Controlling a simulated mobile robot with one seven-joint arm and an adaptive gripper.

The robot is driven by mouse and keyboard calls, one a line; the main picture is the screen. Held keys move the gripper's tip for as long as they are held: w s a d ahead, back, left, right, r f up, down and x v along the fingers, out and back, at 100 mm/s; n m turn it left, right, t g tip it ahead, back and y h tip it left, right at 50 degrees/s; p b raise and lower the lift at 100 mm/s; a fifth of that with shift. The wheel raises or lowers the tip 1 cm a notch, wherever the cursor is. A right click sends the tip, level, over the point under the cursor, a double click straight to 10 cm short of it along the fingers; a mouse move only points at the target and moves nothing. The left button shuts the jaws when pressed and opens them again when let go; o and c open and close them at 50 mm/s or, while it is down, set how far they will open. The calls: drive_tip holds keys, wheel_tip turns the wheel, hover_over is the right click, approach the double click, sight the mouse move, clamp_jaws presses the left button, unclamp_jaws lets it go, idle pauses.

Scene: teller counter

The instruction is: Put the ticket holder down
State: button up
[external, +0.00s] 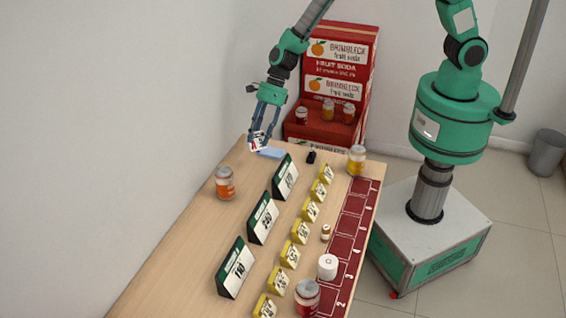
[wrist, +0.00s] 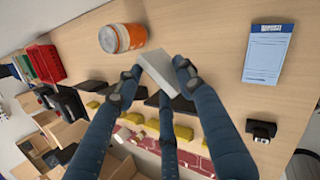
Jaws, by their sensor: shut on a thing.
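My gripper (external: 259,134) is at the far end of the counter (external: 178,228), fingers pointing down. It is shut on a small white ticket holder (external: 256,141) with a dark and reddish printed face. In the wrist view the holder (wrist: 166,76) is a plain pale block, tilted in the picture, between the blue fingertips (wrist: 160,76). Bare wood surrounds its upper side there. In the external view it appears close to the blue-and-white pad (external: 271,153). I cannot tell whether its bottom touches the counter.
An orange-labelled jar (wrist: 122,38) stands left of the holder; the pad (wrist: 268,53) lies right. A small black object (external: 311,157) and a yellow jar (external: 356,160) are near the end. Black number signs (external: 263,218) and yellow tags (external: 301,231) line the counter.

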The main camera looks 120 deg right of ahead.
sight(258, 142)
drive_tip(key=shift+f, duration=1.35)
drive_tip(key=shift+f, duration=0.15)
drive_tip(key=shift+w+f+b, duration=0.1)
drive_tip(key=shift+f+b, duration=0.85)
drive_tip(key=shift+f, duration=2.05)
drive_tip(key=shift+f+b, duration=0.55)
drive_tip(key=shift+f, duration=1.3)
drive_tip(key=shift+f, duration=0.15)
drive_tip(key=o, duration=1.2)
drive_tip(key=shift+c, duration=0.2)
